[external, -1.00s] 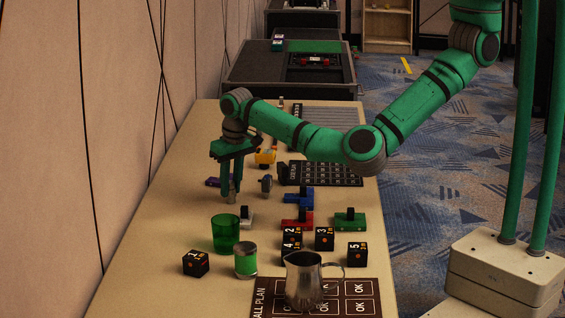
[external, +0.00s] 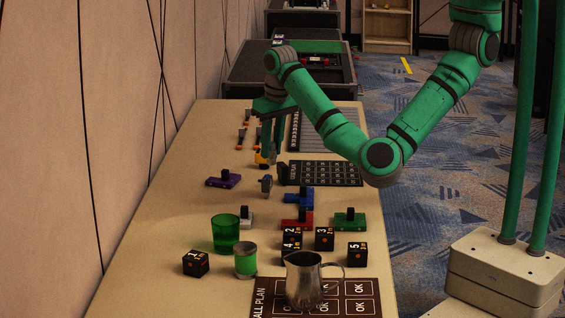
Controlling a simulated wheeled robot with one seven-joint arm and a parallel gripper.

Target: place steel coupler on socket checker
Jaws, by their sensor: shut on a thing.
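My gripper (external: 270,151) is over the far half of the beige table, fingers pointing down. It is shut on the steel coupler, a small grey piece at the fingertips that the fingers mostly hide. I cannot tell for certain which thing is the socket checker. A dark panel (external: 325,174) with a grid of cells and a lettered left edge lies to the right of the gripper. Its lettering is too small to read.
A long grey slatted panel (external: 308,128) lies behind the dark one. Orange-tipped pieces (external: 243,132) lie at far left. A purple piece (external: 223,181), blue piece (external: 299,198), green cup (external: 225,233), numbered black cubes (external: 196,263) and metal pitcher (external: 304,281) stand nearer. The left-front table is clear.

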